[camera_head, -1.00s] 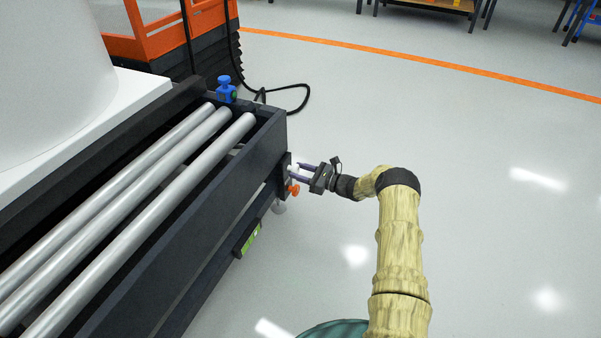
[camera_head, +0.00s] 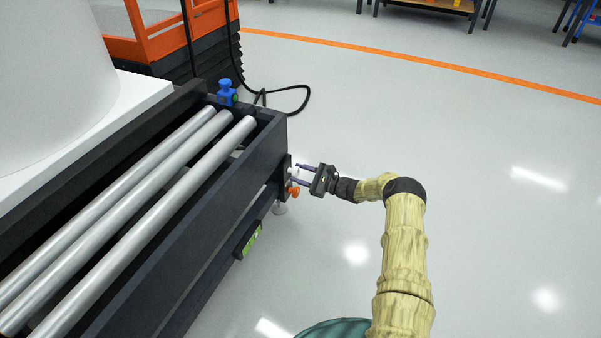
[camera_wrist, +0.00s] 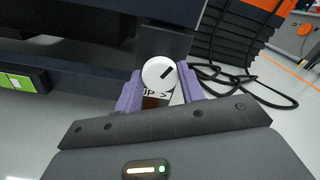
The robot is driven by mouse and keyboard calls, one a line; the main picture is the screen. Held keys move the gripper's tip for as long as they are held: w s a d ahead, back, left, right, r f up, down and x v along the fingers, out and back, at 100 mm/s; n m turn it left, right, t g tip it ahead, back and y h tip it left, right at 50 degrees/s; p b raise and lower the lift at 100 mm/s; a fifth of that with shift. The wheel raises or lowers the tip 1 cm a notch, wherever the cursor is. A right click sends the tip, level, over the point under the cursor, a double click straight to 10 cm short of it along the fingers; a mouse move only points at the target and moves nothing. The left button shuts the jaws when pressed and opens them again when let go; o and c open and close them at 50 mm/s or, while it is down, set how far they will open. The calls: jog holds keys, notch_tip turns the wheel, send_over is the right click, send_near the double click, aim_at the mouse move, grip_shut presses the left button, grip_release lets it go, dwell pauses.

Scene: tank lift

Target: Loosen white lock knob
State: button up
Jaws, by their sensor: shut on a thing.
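In the head view my gripper (camera_head: 300,174) reaches the frame's end from the right, and only a little white of the knob shows between the fingers. A label with partly hidden letters (camera_wrist: 157,95) lies just below the knob.
An orange knob (camera_head: 293,190) sits just below the white one. A blue valve-like part (camera_head: 227,92) stands at the frame's far corner. A black cable (camera_head: 290,105) loops on the floor near an orange machine (camera_head: 165,35). The floor to the right is clear.

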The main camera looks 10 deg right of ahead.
jog(key=n+p, duration=0.1)
jog(key=n, duration=0.5)
jog(key=shift+d+p, duration=0.1)
jog(key=shift+p, duration=0.3)
jog(key=n+p, duration=0.1)
jog(key=n, duration=0.6)
jog(key=shift+f, duration=0.1)
jog(key=o, duration=1)
jog(key=p+v, duration=0.6)
jog(key=v, duration=1.1)
jog(key=shift+s+d, duration=0.1)
jog(key=shift+s, duration=0.1)
